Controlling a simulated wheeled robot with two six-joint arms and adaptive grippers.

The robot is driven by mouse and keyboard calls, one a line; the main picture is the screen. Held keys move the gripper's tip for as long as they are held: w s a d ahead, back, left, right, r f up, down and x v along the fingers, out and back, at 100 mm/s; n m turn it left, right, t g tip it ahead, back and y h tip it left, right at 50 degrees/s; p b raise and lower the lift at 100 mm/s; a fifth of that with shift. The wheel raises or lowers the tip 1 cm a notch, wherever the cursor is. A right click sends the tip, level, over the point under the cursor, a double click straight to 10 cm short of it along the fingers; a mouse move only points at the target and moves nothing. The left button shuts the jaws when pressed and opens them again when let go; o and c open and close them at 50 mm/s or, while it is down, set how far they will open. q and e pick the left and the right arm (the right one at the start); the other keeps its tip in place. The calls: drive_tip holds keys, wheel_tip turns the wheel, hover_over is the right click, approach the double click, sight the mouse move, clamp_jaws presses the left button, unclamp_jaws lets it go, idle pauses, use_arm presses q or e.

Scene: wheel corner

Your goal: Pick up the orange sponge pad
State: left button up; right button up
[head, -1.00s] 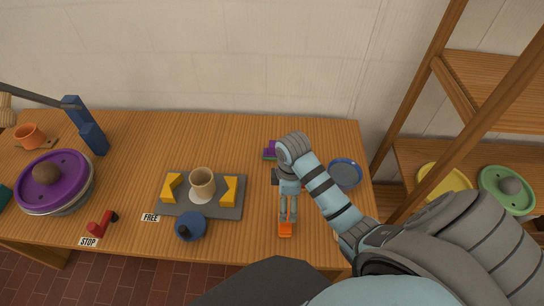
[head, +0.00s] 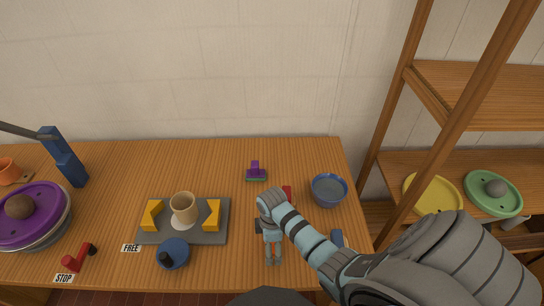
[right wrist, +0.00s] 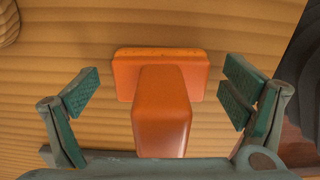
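The orange sponge pad (right wrist: 160,72) lies on the wooden table in the right wrist view. It has a flat base and a raised orange grip block (right wrist: 162,115) pointing toward the camera. My right gripper (right wrist: 160,92) is open, with one green-padded finger on each side of the block. Clear gaps show between the fingers and the block. In the head view my right gripper (head: 273,260) points down near the table's front edge and hides most of the pad. My left gripper is not in view.
A blue bowl (head: 328,190) and a purple-handled pad (head: 256,171) stand behind my right gripper. A grey tray (head: 200,236) with a cup (head: 183,207) and yellow blocks lies to the left. A wooden shelf (head: 440,165) stands at the right.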

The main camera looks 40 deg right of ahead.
drive_tip(key=shift+s+r, duration=0.1)
drive_tip(key=shift+s, duration=0.1)
drive_tip(key=c, duration=0.6)
drive_tip(key=shift+w, duration=0.1)
drive_tip(key=c, duration=0.6)
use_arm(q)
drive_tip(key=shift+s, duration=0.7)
use_arm(e)
drive_tip(key=shift+r, duration=0.3)
use_arm(q)
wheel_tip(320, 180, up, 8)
drive_tip(key=p, duration=0.8)
use_arm(e)
wheel_tip(320, 180, up, 19)
drive_tip(key=shift+r, duration=0.2)
